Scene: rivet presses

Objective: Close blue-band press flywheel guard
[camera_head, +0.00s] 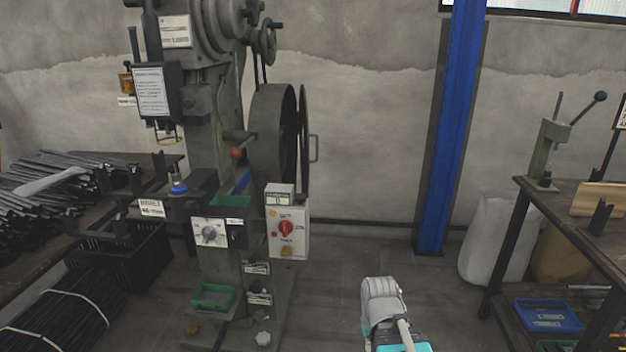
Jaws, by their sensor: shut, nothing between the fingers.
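The rivet press (210,150) stands left of centre, grey-green, with a blue band (241,182) low on its column. Its flywheel housing (271,135) is a dark round drum on the right side. The flywheel guard (304,145) is a thin dark disc seen nearly edge-on beside the drum's right face, with a small bar handle (314,149) on its outer side. A dark gap shows between drum and guard; I cannot tell how far it stands open. A grey and teal part of my arm shows at the bottom. My gripper is not in view.
A control box (288,232) with a red knob stands below the guard. A red-balled lever (237,153) sticks out left of the drum. A blue pillar (450,125) stands to the right, and a workbench (590,225) at far right. Floor between press and pillar is clear.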

